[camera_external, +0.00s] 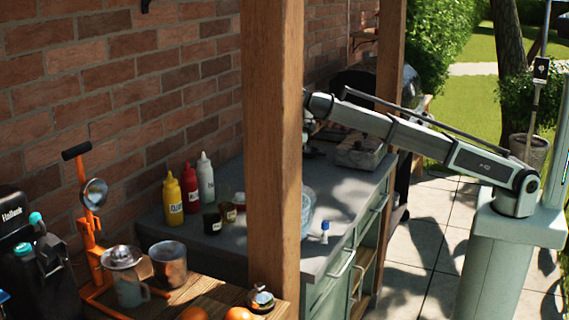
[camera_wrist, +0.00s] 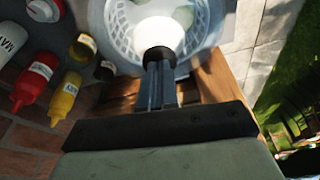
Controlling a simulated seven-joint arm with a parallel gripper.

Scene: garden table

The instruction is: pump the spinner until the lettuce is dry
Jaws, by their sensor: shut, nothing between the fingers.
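The salad spinner is a clear bowl (camera_external: 308,206) on the grey counter, mostly hidden behind the wooden post in the external view. In the wrist view its white slotted basket (camera_wrist: 118,42) shows at the top, with green lettuce pieces (camera_wrist: 184,16) inside. A bright white round knob (camera_wrist: 160,36) is at its middle. My gripper (camera_wrist: 160,68) is shut and empty, with its fingers pointing at this knob. A dark round piece lies between fingertips and knob; I cannot tell whether they touch. The post hides my gripper in the external view.
Yellow (camera_external: 172,199), red (camera_external: 190,188) and white (camera_external: 205,178) squeeze bottles stand left of the spinner, with small dark jars nearby. The wooden post (camera_external: 273,150) stands in front.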

